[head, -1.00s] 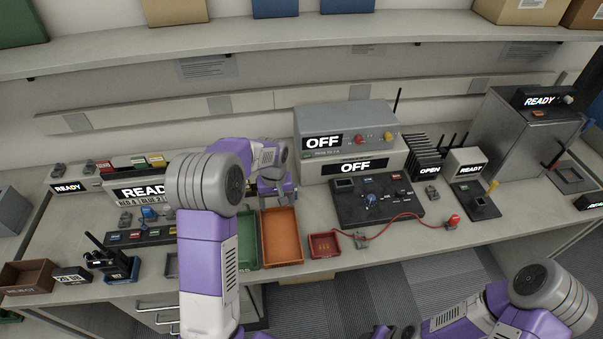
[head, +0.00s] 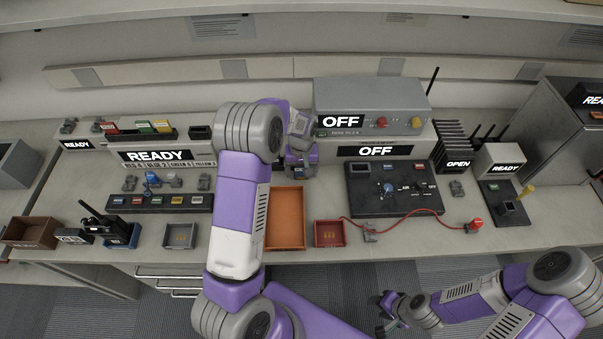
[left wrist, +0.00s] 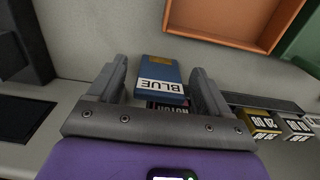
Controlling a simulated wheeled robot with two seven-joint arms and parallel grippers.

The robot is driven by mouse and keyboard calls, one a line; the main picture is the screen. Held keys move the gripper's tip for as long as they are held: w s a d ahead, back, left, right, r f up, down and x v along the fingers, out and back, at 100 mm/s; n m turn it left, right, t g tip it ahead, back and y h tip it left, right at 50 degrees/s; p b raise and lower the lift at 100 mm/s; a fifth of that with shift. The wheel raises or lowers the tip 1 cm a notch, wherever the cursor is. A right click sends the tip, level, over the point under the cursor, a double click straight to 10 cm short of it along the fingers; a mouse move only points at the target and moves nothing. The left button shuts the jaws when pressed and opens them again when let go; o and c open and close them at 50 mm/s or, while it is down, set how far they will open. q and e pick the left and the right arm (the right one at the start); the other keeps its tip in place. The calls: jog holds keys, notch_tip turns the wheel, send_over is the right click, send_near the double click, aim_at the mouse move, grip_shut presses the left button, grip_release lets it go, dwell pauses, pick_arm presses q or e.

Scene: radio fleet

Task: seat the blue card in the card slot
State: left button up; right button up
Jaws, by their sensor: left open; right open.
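The blue card (left wrist: 162,76), lettered BLUE, shows in the left wrist view between the two fingers of my left gripper (left wrist: 160,88). The fingers are open, with a gap visible on either side of the card. Just below the card is a dark block (left wrist: 167,104) with white lettering, partly hidden; I cannot tell whether it is the card slot or whether the card sits in it. In the head view, my left gripper (head: 299,167) is low over the counter, left of the lower OFF unit, and hides the card. My right gripper (head: 390,307) is open and empty in front of the counter.
An orange tray (head: 285,217) and a small red tray (head: 328,233) lie in front of my left gripper. The OFF unit (head: 375,141) and black control panel (head: 395,188) stand to its right. A red cable (head: 405,215) crosses the front counter. Several coloured cards (head: 145,127) stand at left.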

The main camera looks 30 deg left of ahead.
pick_arm(q)
jog(key=c, duration=1.2)
jog(key=shift+r, duration=0.15)
